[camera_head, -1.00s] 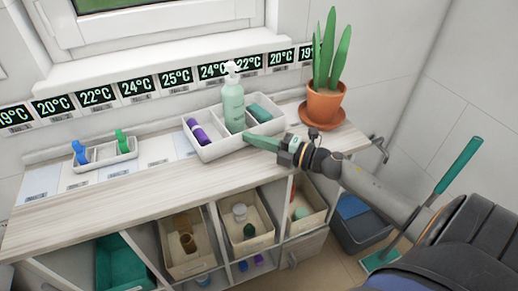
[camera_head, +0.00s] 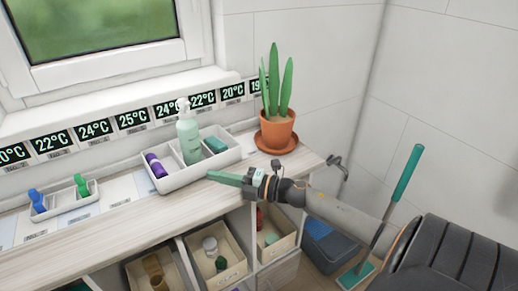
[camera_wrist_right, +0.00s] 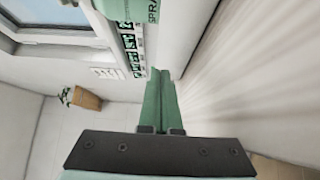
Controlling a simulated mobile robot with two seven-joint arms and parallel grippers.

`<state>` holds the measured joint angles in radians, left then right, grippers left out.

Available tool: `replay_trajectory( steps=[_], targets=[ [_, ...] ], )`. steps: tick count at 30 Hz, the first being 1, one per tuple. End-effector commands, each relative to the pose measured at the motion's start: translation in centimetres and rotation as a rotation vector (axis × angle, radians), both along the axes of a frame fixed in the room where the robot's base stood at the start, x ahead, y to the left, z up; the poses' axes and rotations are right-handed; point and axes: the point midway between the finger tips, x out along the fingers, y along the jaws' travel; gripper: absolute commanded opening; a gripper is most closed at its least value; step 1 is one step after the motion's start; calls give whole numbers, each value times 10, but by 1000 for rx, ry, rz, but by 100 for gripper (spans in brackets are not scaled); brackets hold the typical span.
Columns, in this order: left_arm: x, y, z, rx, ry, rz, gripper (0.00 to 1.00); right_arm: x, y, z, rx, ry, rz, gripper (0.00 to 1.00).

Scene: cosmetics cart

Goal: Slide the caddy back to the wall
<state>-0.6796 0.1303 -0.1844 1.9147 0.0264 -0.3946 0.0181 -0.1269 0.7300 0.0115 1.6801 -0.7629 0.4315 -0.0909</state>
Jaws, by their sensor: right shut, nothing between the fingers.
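The caddy (camera_head: 186,182) is a white tray with compartments on the wooden counter, in the middle of the head view. It stands upright and holds a purple item (camera_head: 155,165), a pale green pump bottle (camera_head: 188,140) and a teal item (camera_head: 216,145). My right gripper (camera_head: 212,175) is shut and empty at the caddy's front side, low over the counter. Its green fingers also show in the wrist view (camera_wrist_right: 160,78). Whether they touch the caddy I cannot tell. The tiled wall and a strip of temperature labels (camera_head: 132,119) are behind the caddy. My left gripper is not in view.
A potted plant (camera_head: 277,130) stands right of the caddy. A smaller white tray (camera_head: 72,201) with blue and green bottles is to the left. Bins (camera_head: 214,258) sit on shelves below. The front strip of counter (camera_head: 110,235) is clear.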

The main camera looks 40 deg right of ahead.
Motion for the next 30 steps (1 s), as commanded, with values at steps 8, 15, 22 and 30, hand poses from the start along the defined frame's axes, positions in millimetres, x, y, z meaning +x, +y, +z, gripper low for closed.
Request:
replay_trajectory(
  steps=[8, 15, 22, 30],
  targets=[
    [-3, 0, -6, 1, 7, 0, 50, -42, -22, -2, -1, 4, 0, 0],
    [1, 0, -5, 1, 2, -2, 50, -72, -39, -2, -1, 3, -1, 0],
    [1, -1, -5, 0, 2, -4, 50, -87, -47, 0, 0, 1, 0, 0],
    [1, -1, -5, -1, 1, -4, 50, -88, -48, 0, -1, 0, 1, 0]
  ],
)
